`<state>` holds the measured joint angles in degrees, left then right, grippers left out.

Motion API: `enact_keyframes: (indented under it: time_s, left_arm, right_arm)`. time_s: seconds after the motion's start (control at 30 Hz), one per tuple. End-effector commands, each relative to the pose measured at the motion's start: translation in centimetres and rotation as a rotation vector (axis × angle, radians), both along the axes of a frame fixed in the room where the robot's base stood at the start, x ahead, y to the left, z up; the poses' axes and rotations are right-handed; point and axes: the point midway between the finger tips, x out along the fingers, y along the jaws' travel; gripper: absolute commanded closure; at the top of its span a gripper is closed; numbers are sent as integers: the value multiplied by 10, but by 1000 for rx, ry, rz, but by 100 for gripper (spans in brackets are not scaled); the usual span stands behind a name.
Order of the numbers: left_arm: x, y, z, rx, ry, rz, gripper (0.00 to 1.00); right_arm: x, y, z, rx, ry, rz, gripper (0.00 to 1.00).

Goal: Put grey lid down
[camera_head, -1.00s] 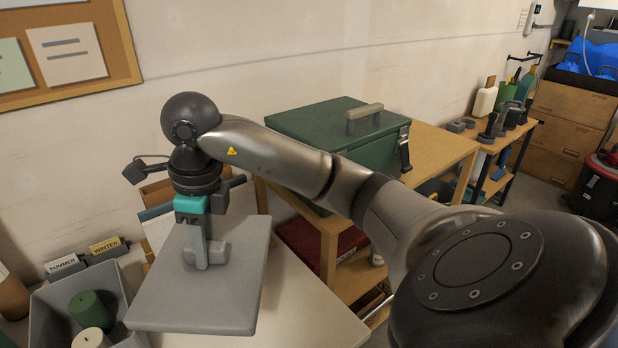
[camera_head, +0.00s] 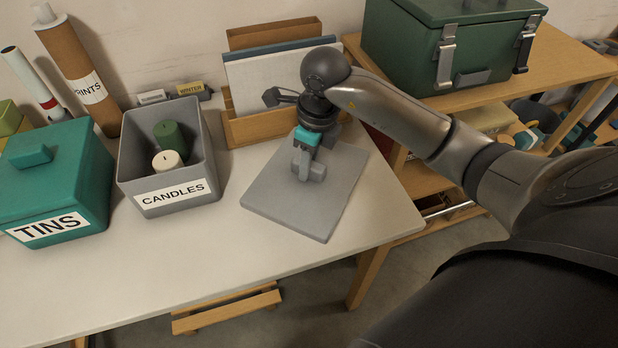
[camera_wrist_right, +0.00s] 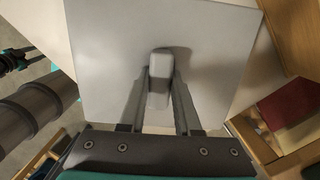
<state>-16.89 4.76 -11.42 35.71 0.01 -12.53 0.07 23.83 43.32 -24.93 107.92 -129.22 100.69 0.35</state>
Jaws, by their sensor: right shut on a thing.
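The grey lid (camera_head: 292,212) is a flat square slab with a raised handle, at the right part of the white table in the head view. My right gripper (camera_head: 303,172) is shut on its handle from above. In the right wrist view the lid (camera_wrist_right: 110,60) fills the middle, and the fingers of my right gripper (camera_wrist_right: 158,100) close around the handle. The lid lies flat on or just above the table top; I cannot tell if it touches. The open grey CANDLES box (camera_head: 136,160) stands left of it.
A teal TINS box (camera_head: 88,190) with its lid on stands far left. A wooden file holder (camera_head: 245,128) is close behind the grey lid. A green chest (camera_head: 425,50) stands on the wooden shelf at right. The white table's (camera_head: 180,265) front strip is clear.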

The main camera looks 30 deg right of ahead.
Motion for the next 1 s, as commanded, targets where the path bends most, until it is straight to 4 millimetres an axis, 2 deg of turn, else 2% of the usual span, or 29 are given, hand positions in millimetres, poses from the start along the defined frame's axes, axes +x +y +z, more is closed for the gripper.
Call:
enact_keyframes:
  time_s: [0.13,0.37,0.73,0.77,1.0]
  left_arm:
    - [0,3,-3,3,-2,2,50]
    - [3,10,-10,11,-8,4,50]
    - [12,15,-12,19,-21,4,50]
    - [13,16,-12,19,-23,4,50]
    - [16,14,-11,16,-26,5,50]
  right_arm:
    - [0,0,-11,1,2,0,100]
    - [0,0,-44,1,1,0,100]
    - [0,0,-47,-1,-1,1,100]
    - [0,0,-47,-1,-1,1,67]
    - [0,0,-47,0,0,1,40]
